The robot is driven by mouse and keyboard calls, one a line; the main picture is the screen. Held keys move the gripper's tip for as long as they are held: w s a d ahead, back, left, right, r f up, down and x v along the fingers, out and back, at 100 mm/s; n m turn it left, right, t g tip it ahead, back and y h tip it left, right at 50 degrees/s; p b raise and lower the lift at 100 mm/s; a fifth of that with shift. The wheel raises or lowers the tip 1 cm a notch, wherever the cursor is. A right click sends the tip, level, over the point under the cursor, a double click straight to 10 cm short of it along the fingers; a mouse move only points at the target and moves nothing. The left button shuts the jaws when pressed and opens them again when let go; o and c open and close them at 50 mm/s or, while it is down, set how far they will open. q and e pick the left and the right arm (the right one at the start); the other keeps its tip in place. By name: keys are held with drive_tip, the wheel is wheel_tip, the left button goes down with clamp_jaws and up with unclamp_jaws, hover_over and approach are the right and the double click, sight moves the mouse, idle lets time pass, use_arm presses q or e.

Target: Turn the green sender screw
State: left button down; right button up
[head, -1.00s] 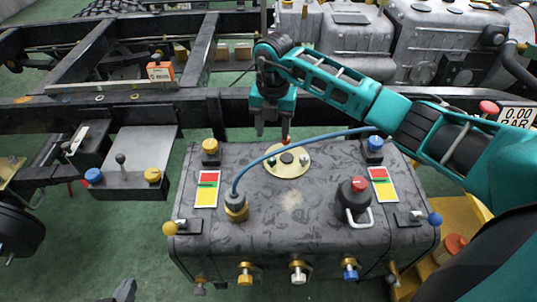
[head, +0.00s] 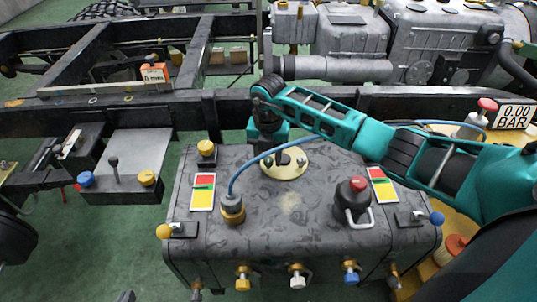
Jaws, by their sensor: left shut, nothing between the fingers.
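The round cream sender plate (head: 285,174) sits on top of the grey mottled tank (head: 300,222), near its back edge. A dark hub and small screw heads are on the plate. My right gripper (head: 276,157) points down at the plate's back left part and hides some of it. I cannot tell whether its fingers touch a screw or how far apart they are. The green screw cannot be told apart clearly at this size. Only the dark tip of my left gripper (head: 127,296) shows at the bottom edge, shut and empty, well away from the tank.
A blue hose (head: 247,170) arches from a brass fitting (head: 232,210) and passes close to my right gripper. A red-topped black cap (head: 355,197) stands right of the plate. A yellow cap (head: 206,149) stands at the back left. A black chassis rail (head: 190,113) runs behind the tank.

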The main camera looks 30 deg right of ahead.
clamp_jaws()
drive_tip(key=shift+n, duration=0.4)
drive_tip(key=n, duration=0.2)
drive_tip(key=shift+d+n, duration=0.1)
drive_tip(key=shift+n, duration=0.3)
drive_tip(key=n, duration=0.4)
drive_tip(key=shift+n, duration=0.3)
drive_tip(key=n+b, duration=0.1)
drive_tip(key=n, duration=0.4)
drive_tip(key=n+b, duration=0.1)
drive_tip(key=n, duration=0.2)
drive_tip(key=shift+n, duration=0.7)
